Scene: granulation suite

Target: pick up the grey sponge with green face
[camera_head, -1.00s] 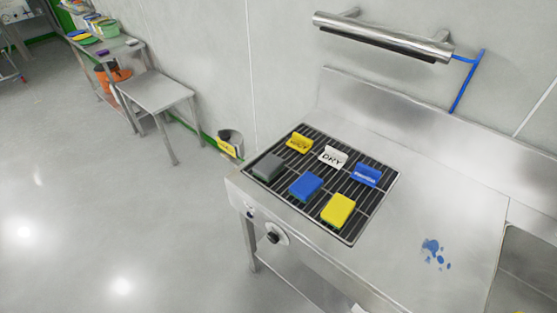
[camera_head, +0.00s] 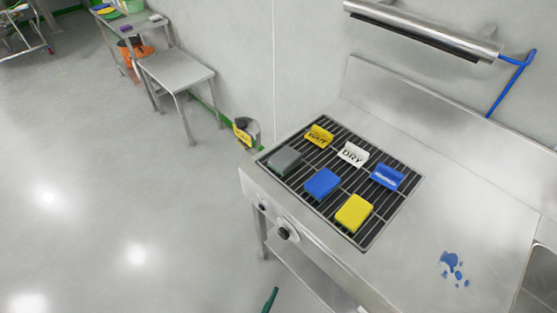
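The grey sponge (camera_head: 285,160) lies at the left front corner of the dark slatted rack (camera_head: 366,241) set in the steel counter. A thin green edge shows along its lower side, so the green face seems to be underneath. A blue sponge (camera_head: 322,183) and a yellow sponge (camera_head: 354,212) lie in the same row to its right. Behind them stand a yellow sign (camera_head: 319,136), a white sign reading DRY (camera_head: 352,154) and a blue sign (camera_head: 388,177). My gripper is not in view.
The steel counter (camera_head: 420,235) has blue splotches (camera_head: 453,267) at right and a sink edge beyond. A steel bar (camera_head: 425,32) is on the wall above. A small steel table (camera_head: 176,68) and a bin (camera_head: 247,132) stand at left. The left floor is clear. A dark green tip (camera_head: 271,299) shows at the bottom edge.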

